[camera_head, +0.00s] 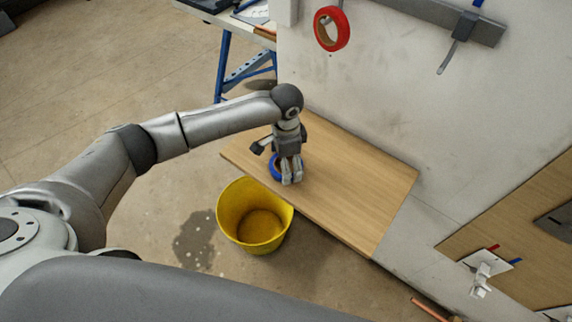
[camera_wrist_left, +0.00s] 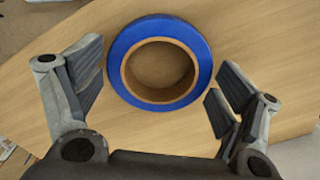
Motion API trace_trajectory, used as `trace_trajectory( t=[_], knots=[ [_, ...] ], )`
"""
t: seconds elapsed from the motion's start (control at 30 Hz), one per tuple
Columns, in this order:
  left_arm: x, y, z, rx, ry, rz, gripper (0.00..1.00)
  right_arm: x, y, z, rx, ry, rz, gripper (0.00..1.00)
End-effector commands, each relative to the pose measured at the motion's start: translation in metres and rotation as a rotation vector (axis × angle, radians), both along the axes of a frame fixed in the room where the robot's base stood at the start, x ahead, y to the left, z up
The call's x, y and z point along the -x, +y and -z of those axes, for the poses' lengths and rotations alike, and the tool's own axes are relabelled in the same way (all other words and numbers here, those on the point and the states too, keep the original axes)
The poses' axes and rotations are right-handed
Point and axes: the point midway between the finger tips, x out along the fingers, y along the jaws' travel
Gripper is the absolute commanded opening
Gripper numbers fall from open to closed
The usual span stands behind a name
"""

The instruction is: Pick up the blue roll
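The blue roll (camera_head: 275,166) lies flat on the wooden shelf board, close to its left edge. In the left wrist view the blue roll (camera_wrist_left: 160,26) shows as a blue ring around a brown core with an open hole, and the board shows through it. My left gripper (camera_head: 291,175) points down over the board at the roll and partly hides it in the head view. In the left wrist view my left gripper (camera_wrist_left: 162,82) is open, with its fingers spread at either side of the roll. I cannot tell whether they touch it. My right gripper is not in view.
The wooden board (camera_head: 350,190) is clear to the right of the roll. A yellow bucket (camera_head: 229,212) stands on the floor below its left edge. A red roll (camera_head: 341,30) hangs on the wall, near a grey rail (camera_head: 425,10). A blue-legged table (camera_head: 222,65) stands behind.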

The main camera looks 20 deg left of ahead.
Motion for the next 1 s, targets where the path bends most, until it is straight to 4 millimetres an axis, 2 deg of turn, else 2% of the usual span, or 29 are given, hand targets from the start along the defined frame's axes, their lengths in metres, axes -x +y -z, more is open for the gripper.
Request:
trace_trajectory(
  t=[0.03, 0.17, 0.43, 0.57, 0.77, 0.87, 1.0],
  knots=[
    [0.0, 0.0, 0.0, 0.0, 0.0, 0.0, 0.76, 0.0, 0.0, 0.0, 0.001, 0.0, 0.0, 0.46],
    [0.0, 0.0, 0.0, 0.0, 0.0, 0.0, 0.59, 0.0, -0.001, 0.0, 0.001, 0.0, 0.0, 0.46],
    [0.0, 0.0, -0.002, 0.001, -0.001, 0.0, 0.59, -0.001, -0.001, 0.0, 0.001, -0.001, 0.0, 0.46],
    [-0.001, -0.001, -0.008, 0.002, -0.003, 0.0, 0.59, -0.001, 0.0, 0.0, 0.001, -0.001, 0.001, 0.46],
    [0.001, -0.003, -0.035, 0.003, -0.002, 0.003, 0.59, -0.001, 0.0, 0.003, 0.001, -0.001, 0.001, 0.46],
    [0.014, -0.012, -0.053, 0.004, -0.003, 0.006, 0.59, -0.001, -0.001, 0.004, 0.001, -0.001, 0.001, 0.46],
    [0.037, -0.03, -0.086, 0.006, -0.004, 0.007, 0.59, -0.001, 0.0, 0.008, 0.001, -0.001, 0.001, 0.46]
  ],
)
